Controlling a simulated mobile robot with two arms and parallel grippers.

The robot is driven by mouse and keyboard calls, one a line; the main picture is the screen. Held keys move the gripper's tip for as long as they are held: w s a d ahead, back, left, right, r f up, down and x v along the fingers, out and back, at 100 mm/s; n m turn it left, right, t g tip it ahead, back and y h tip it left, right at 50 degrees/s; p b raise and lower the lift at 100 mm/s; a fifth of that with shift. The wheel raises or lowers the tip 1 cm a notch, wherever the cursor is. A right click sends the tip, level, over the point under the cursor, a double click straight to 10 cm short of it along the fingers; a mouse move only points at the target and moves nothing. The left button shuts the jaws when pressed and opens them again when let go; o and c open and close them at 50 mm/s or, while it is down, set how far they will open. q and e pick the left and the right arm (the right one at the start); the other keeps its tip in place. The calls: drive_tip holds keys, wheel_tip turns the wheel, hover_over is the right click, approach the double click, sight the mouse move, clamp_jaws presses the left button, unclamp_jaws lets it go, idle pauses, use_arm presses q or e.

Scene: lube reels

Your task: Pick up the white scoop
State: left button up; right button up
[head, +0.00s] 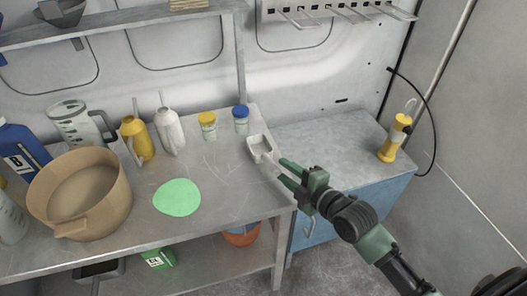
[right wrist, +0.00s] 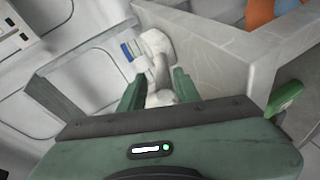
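The white scoop (head: 260,148) lies near the right end of the metal bench (head: 232,188), with its handle toward my right gripper. My right gripper (head: 281,169) is open at the bench's right edge, its green fingers pointing at the scoop. In the right wrist view the scoop (right wrist: 156,42) is ahead, and its handle runs back between the two spread fingers. I cannot tell whether either finger touches the handle. My left gripper is not in view.
On the bench are a tan tub (head: 112,205), a green disc (head: 177,197), a yellow bottle (head: 138,140), a white bottle (head: 170,132), and yellow-lidded (head: 208,127) and blue-lidded (head: 241,121) jars. A yellow lamp (head: 394,140) stands on the blue cabinet (head: 355,205) to the right.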

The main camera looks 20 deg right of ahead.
sight(262, 157)
drive_tip(key=shift+x, duration=1.15)
drive_tip(key=shift+w+a+p, duration=0.3)
drive_tip(key=shift+w+p, duration=0.1)
drive_tip(key=shift+w, duration=0.05)
drive_tip(key=p+x, duration=0.1)
drive_tip(key=x, duration=0.2)
drive_tip(key=shift+w+a+f, duration=0.15)
drive_tip(key=shift+f, duration=0.05)
drive_tip(key=shift+w+a+f, duration=0.15)
drive_tip(key=shift+w+f, duration=0.05)
drive_tip(key=shift+w, duration=0.2)
drive_tip(key=shift+s, duration=0.1)
clamp_jaws()
